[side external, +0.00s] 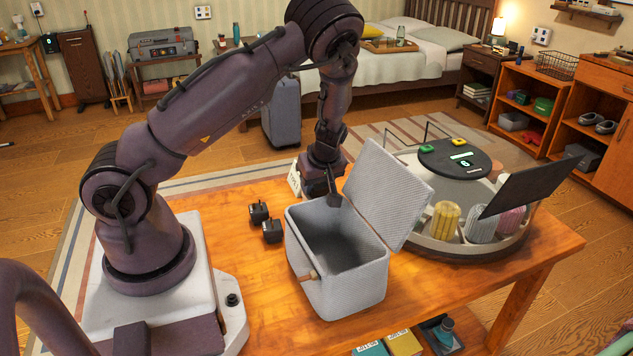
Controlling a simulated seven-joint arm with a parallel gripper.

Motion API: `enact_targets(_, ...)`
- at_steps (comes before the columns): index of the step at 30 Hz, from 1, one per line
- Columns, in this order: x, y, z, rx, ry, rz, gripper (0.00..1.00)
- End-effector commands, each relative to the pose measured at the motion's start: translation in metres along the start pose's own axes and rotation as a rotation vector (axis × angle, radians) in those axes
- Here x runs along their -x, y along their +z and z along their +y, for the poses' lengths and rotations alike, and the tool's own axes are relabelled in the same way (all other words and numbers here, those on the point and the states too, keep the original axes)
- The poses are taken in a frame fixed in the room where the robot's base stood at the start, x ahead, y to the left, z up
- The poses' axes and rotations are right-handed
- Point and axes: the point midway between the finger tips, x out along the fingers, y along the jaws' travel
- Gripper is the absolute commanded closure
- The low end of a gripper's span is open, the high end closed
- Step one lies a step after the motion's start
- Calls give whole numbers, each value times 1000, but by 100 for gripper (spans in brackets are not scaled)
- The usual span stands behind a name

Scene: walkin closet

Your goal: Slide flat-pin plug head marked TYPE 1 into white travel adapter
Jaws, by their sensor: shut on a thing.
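My gripper (333,190) points down just behind the open grey box, near its back rim. It is shut on a small dark thing whose shape blends with the fingers; I cannot tell whether it is the TYPE 1 plug head. A white block with dark lettering (294,181) stands just left of the gripper, partly hidden by it; it looks like the travel adapter, but its slots do not show. Two black plug heads (259,212) (272,231) lie on the table left of the box. Their markings are too small to read.
The woven grey box (338,285) stands in front of my gripper, its lid (388,196) raised on the right. A round carousel (455,248) with colored bundles and a dark panel (530,187) fills the table's right. Bare wood (250,275) shows left of the box.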

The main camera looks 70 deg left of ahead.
Motion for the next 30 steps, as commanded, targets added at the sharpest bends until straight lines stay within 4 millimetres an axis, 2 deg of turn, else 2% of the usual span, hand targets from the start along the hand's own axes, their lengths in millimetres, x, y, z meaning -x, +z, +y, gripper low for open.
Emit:
enact_targets(18,-2,1,0,0,-1,0,83)
enact_targets(19,-2,1,0,0,0,0,49)
enact_targets(22,-2,1,0,0,-1,0,26)
enact_targets(28,-2,1,0,0,-1,0,26)
enact_targets(30,-2,1,0,0,-1,0,10)
